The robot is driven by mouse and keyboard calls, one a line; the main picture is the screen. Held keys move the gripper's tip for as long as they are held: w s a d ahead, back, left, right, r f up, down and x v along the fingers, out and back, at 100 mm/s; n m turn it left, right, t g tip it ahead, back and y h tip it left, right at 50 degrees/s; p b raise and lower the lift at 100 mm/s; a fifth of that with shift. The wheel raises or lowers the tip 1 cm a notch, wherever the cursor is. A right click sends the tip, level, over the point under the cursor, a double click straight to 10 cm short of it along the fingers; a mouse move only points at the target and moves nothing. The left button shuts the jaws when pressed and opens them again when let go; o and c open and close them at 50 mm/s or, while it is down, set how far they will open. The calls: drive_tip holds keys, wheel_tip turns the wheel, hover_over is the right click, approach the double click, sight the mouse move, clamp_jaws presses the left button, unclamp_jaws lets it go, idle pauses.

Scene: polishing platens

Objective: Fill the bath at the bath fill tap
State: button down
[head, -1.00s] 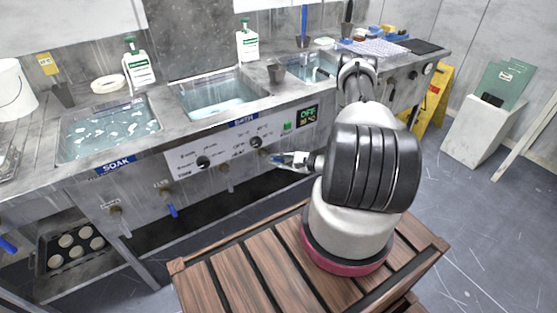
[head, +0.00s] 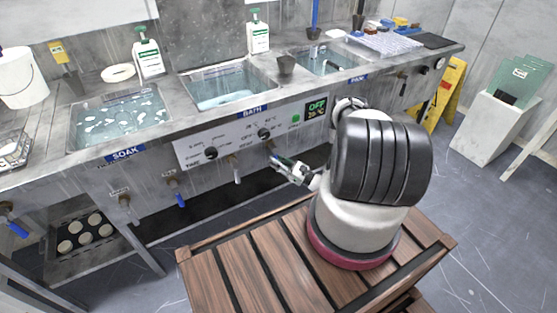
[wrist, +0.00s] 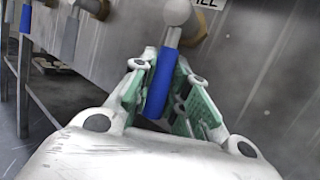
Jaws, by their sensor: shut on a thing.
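The bath (head: 226,90) is the middle basin, marked BATH, with water in it. A brass tap (head: 270,149) is on the front panel below and right of the BATH label. In the wrist view it has a blue lever (wrist: 160,85) hanging down at a slight tilt, below a partly cut-off label ending in "ILL" (wrist: 207,4). My gripper (head: 283,164) is at this tap. In the wrist view my gripper (wrist: 162,98) has its green-padded fingers on either side of the lever, shut on it.
Other taps stand left along the panel, including one with a blue lever (head: 178,193). The soak basin (head: 118,118) is left of the bath. A display (head: 316,106) reads OFF. A wooden slatted platform (head: 240,262) is below my arm.

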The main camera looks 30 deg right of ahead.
drive_tip(key=shift+a+m+t, duration=0.3)
drive_tip(key=shift+m, duration=0.2)
drive_tip(key=c, duration=1.7)
unclamp_jaws()
drive_tip(key=shift+o, duration=0.2)
drive_tip(key=shift+s, duration=0.1)
drive_tip(key=v, duration=1.2)
drive_tip(key=shift+f, duration=0.15)
drive_tip(key=shift+a, duration=0.1)
